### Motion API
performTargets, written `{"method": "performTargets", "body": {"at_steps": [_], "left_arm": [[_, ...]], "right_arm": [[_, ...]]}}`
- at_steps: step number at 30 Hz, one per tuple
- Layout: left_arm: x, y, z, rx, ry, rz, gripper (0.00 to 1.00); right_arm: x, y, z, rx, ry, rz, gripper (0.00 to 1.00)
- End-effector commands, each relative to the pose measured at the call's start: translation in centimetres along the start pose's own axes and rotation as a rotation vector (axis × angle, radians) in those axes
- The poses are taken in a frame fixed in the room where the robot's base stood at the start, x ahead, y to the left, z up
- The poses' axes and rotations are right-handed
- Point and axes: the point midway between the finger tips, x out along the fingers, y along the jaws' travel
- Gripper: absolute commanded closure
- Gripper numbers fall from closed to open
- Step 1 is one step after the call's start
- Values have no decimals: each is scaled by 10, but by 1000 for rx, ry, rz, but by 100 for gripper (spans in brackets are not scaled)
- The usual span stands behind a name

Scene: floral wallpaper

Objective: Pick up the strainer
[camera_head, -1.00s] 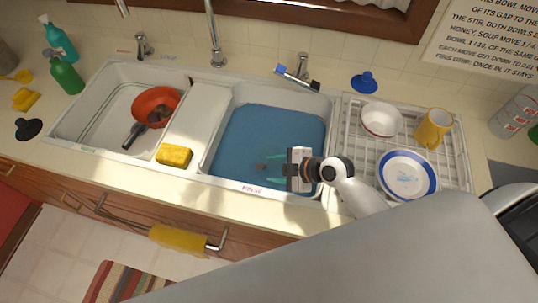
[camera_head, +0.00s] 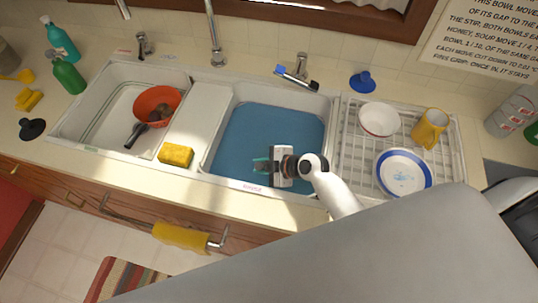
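I cannot make out a strainer for certain. A small dark shape seen earlier at the bottom of the blue-water basin (camera_head: 235,150) is now hidden at my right gripper. My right gripper (camera_head: 261,165) reaches in from the right, over or in the front part of that basin. My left gripper is not in view.
A yellow sponge (camera_head: 175,155) lies on the divider's front end. A dish rack (camera_head: 352,150) at right holds a bowl (camera_head: 379,120), a yellow mug (camera_head: 430,128) and a blue-rimmed plate (camera_head: 385,186). The faucet (camera_head: 212,35) rises behind the basins. A black plunger-like stopper (camera_head: 32,128) sits far left.

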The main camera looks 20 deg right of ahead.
Motion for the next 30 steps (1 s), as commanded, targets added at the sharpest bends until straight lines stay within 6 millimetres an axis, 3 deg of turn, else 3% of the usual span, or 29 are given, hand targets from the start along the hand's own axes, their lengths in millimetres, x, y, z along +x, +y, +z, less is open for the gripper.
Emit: {"method": "performTargets", "body": {"at_steps": [1, 3, 14, 30], "left_arm": [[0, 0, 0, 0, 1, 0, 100], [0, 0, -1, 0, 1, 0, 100], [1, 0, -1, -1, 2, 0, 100], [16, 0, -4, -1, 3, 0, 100]], "right_arm": [[0, 0, 0, 0, 0, 0, 89], [0, 0, 0, 0, 0, 0, 100], [-3, -3, 3, -2, -1, -2, 100], [-59, -50, 63, 4, 3, -16, 100]]}}
